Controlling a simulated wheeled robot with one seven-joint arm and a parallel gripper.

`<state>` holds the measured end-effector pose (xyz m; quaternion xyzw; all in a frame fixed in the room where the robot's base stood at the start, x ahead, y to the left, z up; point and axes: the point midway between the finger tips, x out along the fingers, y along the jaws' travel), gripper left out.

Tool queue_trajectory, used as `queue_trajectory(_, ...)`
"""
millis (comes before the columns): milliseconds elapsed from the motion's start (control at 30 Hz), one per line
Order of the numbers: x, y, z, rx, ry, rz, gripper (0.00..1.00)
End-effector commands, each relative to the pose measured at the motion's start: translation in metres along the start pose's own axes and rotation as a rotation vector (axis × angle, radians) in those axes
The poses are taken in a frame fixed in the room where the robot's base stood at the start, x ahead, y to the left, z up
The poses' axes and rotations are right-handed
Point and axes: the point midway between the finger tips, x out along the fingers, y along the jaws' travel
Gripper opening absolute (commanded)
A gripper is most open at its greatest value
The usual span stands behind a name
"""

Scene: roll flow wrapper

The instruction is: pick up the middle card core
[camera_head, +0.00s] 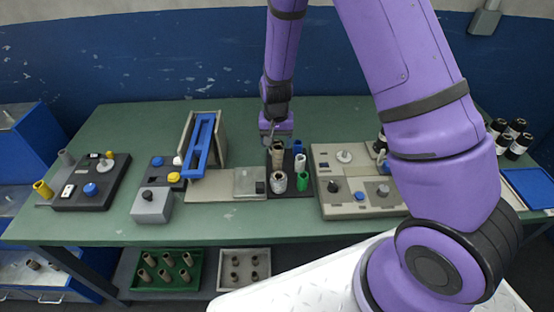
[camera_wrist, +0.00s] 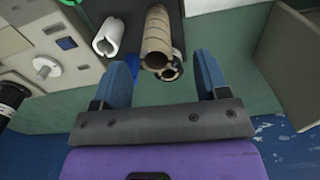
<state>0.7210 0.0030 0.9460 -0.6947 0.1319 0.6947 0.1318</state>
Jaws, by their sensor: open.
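Brown card cores stand in the left part of a dark tray (camera_head: 266,190) on the bench. A tall brown card core (camera_head: 277,158) shows just below my gripper (camera_head: 277,140) in the head view. In the wrist view, a spiral-wound brown card core (camera_wrist: 157,32) shows beyond the gap between my fingertips (camera_wrist: 165,72). A dark-centred round end (camera_wrist: 172,71) lies close beside its base. My gripper is open, with nothing between its blue fingers. A shorter core with a pale rim (camera_head: 277,182) stands at the tray's front. I cannot tell for certain which core is the middle one.
A beige control panel (camera_head: 335,208) is right of the tray. A blue frame (camera_head: 200,147) rises to the left. The bench's front left (camera_head: 90,228) is clear.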

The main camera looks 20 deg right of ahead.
Motion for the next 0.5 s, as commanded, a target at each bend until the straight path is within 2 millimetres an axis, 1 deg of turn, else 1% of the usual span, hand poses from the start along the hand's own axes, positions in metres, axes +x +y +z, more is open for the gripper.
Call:
queue_trajectory(133,0.012,0.002,0.001,0.001,-0.002,0.001,0.68)
queue_trajectory(333,0.040,0.004,0.002,0.000,-0.003,0.001,0.68)
queue_trajectory(500,0.052,0.003,0.001,0.000,-0.001,0.000,0.68)
